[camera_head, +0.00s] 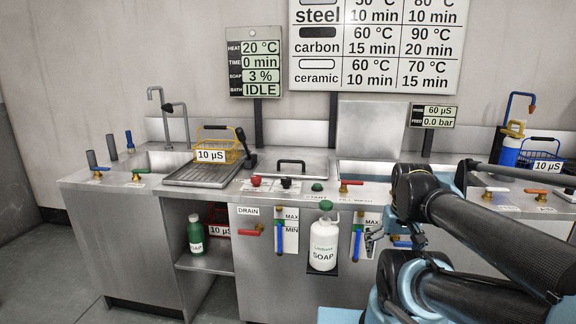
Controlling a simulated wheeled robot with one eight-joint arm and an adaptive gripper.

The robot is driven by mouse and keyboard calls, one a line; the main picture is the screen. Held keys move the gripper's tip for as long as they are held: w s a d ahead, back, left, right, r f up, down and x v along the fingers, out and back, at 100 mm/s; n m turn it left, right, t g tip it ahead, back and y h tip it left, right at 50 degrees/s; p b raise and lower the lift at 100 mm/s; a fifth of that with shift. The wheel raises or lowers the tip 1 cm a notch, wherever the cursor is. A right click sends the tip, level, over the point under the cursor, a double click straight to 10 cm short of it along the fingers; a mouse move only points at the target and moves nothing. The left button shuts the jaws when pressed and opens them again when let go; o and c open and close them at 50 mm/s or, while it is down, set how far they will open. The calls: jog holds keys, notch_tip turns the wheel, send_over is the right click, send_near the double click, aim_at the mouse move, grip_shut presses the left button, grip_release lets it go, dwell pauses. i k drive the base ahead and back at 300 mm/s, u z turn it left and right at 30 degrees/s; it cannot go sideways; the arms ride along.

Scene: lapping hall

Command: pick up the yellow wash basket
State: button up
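The yellow wash basket (232,146) is a wire basket with a dark grip on its top handle and a white "10 µS" label on its front. It stands upright on the ridged drainboard (190,178), right of the sink and left of the closed lid. My arm comes in from the lower right. What looks like the end of my gripper (373,237) shows small and dark in front of the counter's front panel, mostly hidden by my arm. It is well to the right of the basket and below it, apart from it. I cannot tell its opening.
A tall tap (168,110) stands left of the basket, and a black lever (248,148) close on its right. A lid with a black handle (291,164) and coloured knobs (256,181) lie further right. A blue basket (542,163) stands far right; a red one (217,222) sits below.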

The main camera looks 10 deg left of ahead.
aim_at(214, 156)
jog(key=z, duration=1.65)
jog(key=k, duration=1.3)
jog(key=u, duration=2)
